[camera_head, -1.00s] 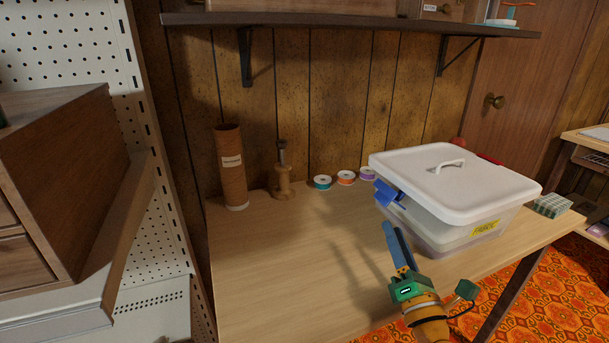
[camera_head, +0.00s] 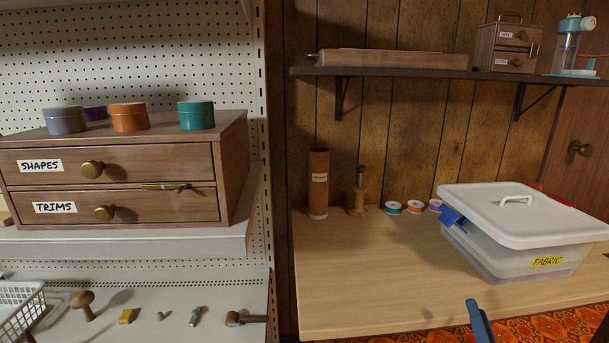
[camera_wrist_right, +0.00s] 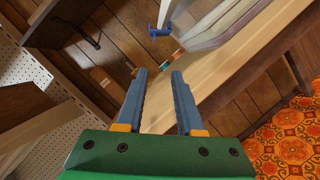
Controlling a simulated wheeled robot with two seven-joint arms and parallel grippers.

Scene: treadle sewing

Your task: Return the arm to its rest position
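My right gripper (camera_head: 480,322) shows only as a blue finger at the bottom edge of the head view, in front of the table. In the right wrist view the gripper (camera_wrist_right: 158,73) has its two blue fingers apart with nothing between them. The rest of the right arm is out of the head view. A clear FABRIC bin (camera_head: 510,262) with a white lid (camera_head: 530,212) stands on the table behind the finger, apart from it. The lid sits tilted. A blue piece (camera_head: 452,217) is at the bin's left edge, and it also shows in the wrist view (camera_wrist_right: 160,31). My left gripper is not in view.
The wooden table (camera_head: 370,290) is clear at its front left. A cardboard tube (camera_head: 318,190), a wooden spindle (camera_head: 358,200) and small spools (camera_head: 414,207) stand at its back. A wall shelf (camera_head: 430,73) hangs above. A drawer cabinet (camera_head: 230,165) stands at left.

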